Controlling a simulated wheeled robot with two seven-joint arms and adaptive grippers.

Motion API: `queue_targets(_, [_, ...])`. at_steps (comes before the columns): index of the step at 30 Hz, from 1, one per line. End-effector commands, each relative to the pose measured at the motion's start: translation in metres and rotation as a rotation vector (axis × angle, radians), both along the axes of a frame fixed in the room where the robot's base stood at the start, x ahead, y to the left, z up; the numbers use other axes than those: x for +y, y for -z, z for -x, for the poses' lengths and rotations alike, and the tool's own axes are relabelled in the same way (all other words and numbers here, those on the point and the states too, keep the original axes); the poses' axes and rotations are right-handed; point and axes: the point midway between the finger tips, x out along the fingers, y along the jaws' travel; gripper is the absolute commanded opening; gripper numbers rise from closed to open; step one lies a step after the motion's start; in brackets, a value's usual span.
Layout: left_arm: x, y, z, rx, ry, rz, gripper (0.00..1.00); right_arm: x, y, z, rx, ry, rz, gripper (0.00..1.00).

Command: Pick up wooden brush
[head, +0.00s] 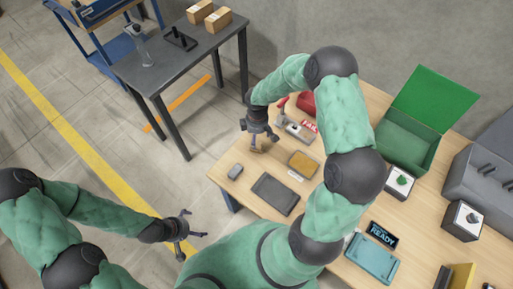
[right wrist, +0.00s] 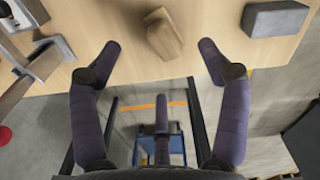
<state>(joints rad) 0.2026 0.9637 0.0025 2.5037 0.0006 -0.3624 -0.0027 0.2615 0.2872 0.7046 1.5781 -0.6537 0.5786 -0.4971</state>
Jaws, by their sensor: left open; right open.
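The wooden brush (right wrist: 163,38) looks like a small tan block in the right wrist view. It lies on the light wooden table near its edge. My right gripper (right wrist: 153,52) is open, with one finger on each side of the brush and a gap to it on both sides. In the head view the right gripper (head: 262,135) is over the table's far left part, and the brush (head: 262,149) is partly hidden under it. My left gripper (head: 194,236) is open and empty, off the table over the floor.
A small grey block (right wrist: 275,18) lies right of the brush in the right wrist view. A clamp-like metal tool (head: 298,131), a yellow-topped box (head: 303,164) and a dark tablet-like plate (head: 274,194) are nearby. A green open box (head: 405,146) stands further right.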

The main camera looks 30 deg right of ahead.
Motion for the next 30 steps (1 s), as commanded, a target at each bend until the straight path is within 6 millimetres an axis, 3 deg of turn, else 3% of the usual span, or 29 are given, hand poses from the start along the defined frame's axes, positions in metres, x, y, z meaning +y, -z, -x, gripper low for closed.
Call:
queue_targets(1, [0.000,0.005,0.000,0.000,0.000,0.000,1.00,0.000,0.009,0.000,0.001,0.000,0.000,0.76])
queue_targets(8, [0.000,0.011,0.000,0.000,0.000,0.000,1.00,0.000,0.022,0.000,-0.001,0.000,-0.001,0.76])
queue_targets(18, [0.000,0.034,0.000,0.000,0.000,0.000,1.00,-0.002,0.065,0.000,0.000,0.001,-0.001,0.76])
queue_targets(26, [0.000,0.033,0.000,-0.001,0.000,0.000,1.00,-0.002,0.065,-0.001,-0.001,0.001,-0.001,0.76])
queue_targets(30, [0.000,0.033,0.000,-0.001,0.000,0.000,1.00,-0.002,0.065,-0.001,-0.001,0.001,-0.001,0.37])
